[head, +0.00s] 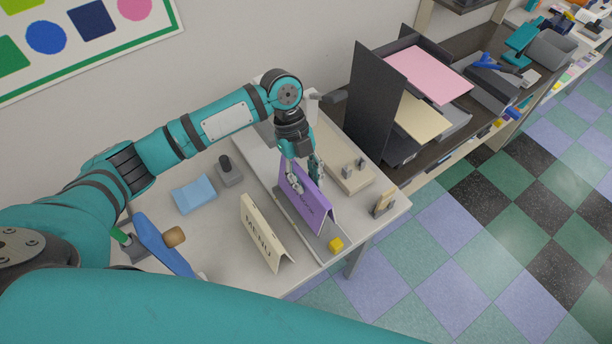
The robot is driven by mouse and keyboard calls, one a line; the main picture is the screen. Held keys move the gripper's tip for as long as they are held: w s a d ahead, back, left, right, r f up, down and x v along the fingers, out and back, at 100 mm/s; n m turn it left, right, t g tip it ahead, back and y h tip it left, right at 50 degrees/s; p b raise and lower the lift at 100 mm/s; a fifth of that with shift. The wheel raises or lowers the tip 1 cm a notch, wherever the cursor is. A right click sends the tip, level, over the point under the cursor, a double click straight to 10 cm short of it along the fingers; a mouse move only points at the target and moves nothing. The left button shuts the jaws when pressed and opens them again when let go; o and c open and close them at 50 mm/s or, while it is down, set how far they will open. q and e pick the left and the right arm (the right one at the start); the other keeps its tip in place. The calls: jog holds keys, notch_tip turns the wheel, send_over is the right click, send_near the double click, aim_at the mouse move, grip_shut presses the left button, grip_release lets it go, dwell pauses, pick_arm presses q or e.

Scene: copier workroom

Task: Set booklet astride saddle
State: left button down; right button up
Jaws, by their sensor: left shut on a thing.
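A purple folded booklet (312,207) with dark lettering stands tent-like, fold upward, at the right part of the table. My left gripper (303,178) comes down from above and is shut on the booklet's upper far part. A cream folded booklet marked MENU (262,233) stands tented to the left, apart from the purple one. My right gripper is not in view.
A beige block with metal posts (352,176) and a small wooden holder (384,203) are to the right. A blue pad (194,194) and grey stamp-like tool (229,171) lie left. Black shelving (376,100) rises behind right.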

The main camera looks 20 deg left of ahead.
pick_arm(q)
jog(key=shift+f+b, duration=0.3)
jog(key=shift+f, duration=0.3)
jog(key=shift+s+a+f, duration=0.1)
jog(key=shift+f, duration=0.25)
jog(key=shift+s+f+b, duration=0.15)
jog(key=shift+f+b, duration=0.45)
jog(key=shift+f, duration=0.05)
jog(key=shift+a+f, duration=0.1)
jog(key=shift+f, duration=0.25)
jog(key=c, duration=1)
grip_release()
jog(key=shift+r, duration=0.1)
